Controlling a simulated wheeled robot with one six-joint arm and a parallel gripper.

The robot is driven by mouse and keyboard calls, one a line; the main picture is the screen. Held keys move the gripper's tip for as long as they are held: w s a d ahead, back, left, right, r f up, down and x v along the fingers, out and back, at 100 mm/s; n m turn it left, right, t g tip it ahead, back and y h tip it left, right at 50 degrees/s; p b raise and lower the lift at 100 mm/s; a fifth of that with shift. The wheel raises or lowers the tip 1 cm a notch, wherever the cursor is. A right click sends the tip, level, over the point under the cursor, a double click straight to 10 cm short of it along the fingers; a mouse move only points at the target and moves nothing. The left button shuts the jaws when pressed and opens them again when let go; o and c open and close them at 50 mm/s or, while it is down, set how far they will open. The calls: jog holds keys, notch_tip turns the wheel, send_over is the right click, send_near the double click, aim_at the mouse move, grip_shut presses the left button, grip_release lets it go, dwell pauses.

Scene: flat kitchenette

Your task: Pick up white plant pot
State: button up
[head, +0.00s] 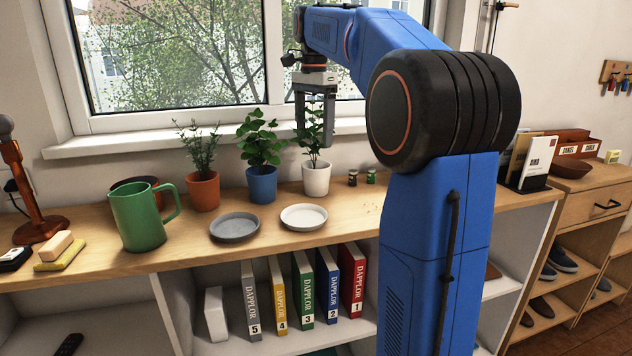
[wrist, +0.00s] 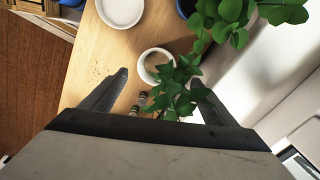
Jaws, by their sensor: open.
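The white plant pot (head: 316,179) stands upright on the wooden shelf top below the window, with a leafy green plant in it. In the wrist view the white pot (wrist: 155,66) shows its rim and soil beyond the fingertips, with leaves partly covering it. My gripper (head: 315,140) is open above the pot, pointing down, its fingers around the height of the plant's leaves. In the wrist view the leaves reach between the open fingers (wrist: 160,85). The fingers are apart from the pot itself.
The blue pot (head: 262,184) stands close left of the white one, the terracotta pot (head: 203,190) further left. A white saucer (head: 304,217) and grey saucer (head: 234,227) lie in front. Two small jars (head: 362,178) stand at right. The window is behind.

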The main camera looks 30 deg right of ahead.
aim_at(314, 152)
notch_tip(314, 152, down, 6)
jog(key=shift+f, duration=0.15)
jog(key=f, duration=0.3)
jog(key=shift+s+d+f, duration=0.25)
jog(key=shift+s+f, duration=0.1)
jog(key=shift+f, duration=0.75)
jog(key=c, duration=1.4)
jog(key=shift+o, duration=0.2)
jog(key=shift+r, duration=0.15)
